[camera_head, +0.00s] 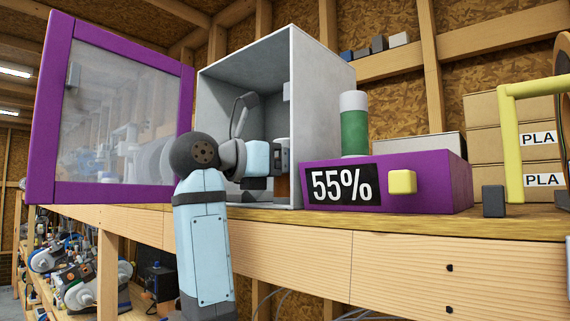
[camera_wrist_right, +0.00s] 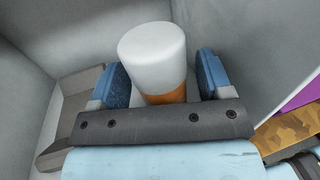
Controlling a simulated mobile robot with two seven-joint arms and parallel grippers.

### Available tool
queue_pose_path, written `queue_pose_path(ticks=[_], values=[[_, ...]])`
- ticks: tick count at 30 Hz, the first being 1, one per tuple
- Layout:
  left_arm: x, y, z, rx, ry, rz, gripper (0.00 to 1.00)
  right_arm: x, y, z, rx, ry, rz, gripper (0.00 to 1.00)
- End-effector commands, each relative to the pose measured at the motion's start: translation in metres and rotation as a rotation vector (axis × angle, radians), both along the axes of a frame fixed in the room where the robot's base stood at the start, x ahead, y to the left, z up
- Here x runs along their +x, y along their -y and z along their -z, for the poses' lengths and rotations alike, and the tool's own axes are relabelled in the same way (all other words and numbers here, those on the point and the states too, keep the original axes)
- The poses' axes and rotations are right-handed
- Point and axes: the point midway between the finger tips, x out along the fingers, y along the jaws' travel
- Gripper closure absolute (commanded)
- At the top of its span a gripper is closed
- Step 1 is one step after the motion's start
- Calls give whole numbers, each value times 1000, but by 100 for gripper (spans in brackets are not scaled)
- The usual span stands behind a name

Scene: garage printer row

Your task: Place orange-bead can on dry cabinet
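The orange-bead can (camera_wrist_right: 165,92) has a white lid and an orange body. In the right wrist view it stands upright between the blue finger pads of my right gripper (camera_wrist_right: 163,80), with narrow gaps at both sides, so the gripper looks open around it. In the head view the can (camera_head: 283,187) is mostly hidden by the right gripper (camera_head: 279,160), inside the open grey cabinet (camera_head: 325,85). The cabinet's purple-framed clear door (camera_head: 48,120) is swung open to the left. A purple box (camera_head: 445,185) with a 55% display stands beside it. My left gripper is out of view.
A green can with a white lid (camera_head: 354,130) stands at the purple box, right of the cabinet. A yellow frame (camera_head: 511,140), a small dark block (camera_head: 493,201) and PLA boxes (camera_head: 490,140) are farther right. The wooden bench edge (camera_head: 400,228) runs below.

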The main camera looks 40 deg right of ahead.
Motion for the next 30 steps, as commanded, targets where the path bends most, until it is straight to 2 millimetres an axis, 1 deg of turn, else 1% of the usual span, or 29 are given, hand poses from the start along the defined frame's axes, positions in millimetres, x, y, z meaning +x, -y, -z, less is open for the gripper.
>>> queue_pose_path(ticks=[3, 6, 8, 11, 15, 21, 25, 30], values=[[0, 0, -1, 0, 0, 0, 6, 0, 0, -1, 0, 0, 0, 28], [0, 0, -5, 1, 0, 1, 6, 0, 0, -6, -1, 0, 1, 28], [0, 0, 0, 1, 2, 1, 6, 2, -8, -3, 0, 0, -2, 28], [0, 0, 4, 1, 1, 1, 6, 5, -26, -2, -1, 0, -4, 28], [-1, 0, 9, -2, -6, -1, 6, 11, -57, -2, 0, -2, -5, 28], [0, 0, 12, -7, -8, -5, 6, 17, -95, -3, 0, 0, -3, 28], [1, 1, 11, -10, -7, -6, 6, 20, -111, -3, 0, -1, -1, 28], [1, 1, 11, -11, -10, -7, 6, 21, -118, -3, 0, 0, 0, 28]])
